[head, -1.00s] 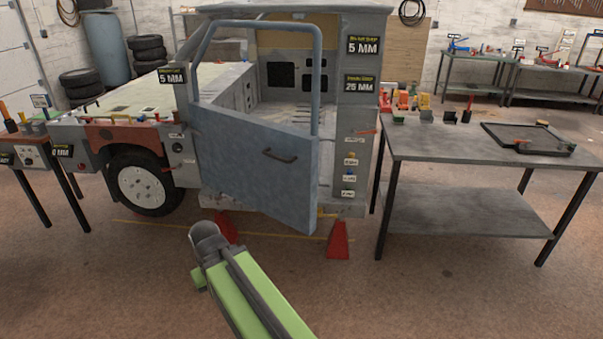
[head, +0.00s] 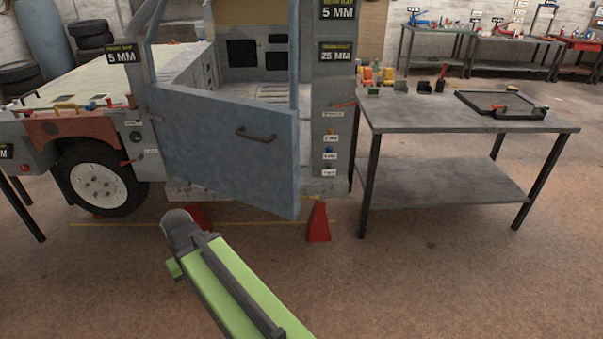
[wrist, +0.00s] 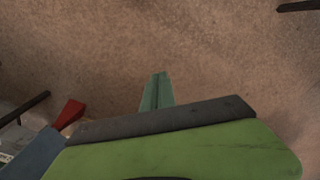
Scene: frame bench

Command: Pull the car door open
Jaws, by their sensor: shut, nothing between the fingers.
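The blue-grey car door (head: 215,145) stands partly open on the vehicle, with the cab interior visible behind it. Its dark handle (head: 257,134) is on the outer face, towards the free right edge. My arm's end shows below and in front of the door in the head view, clear of the handle. My gripper (wrist: 158,90) shows in the wrist view as two teal fingers pressed together, pointing over bare floor with nothing between them. A blue-grey surface that looks like the door (wrist: 32,155) is at the wrist view's lower left. The fingertips cannot be made out in the head view.
A red cone (head: 318,222) stands under the door's free edge; it appears in the wrist view (wrist: 68,115) too. A grey worktable (head: 460,120) stands right of the vehicle. A wheel (head: 98,183) is at left. The floor in front is clear.

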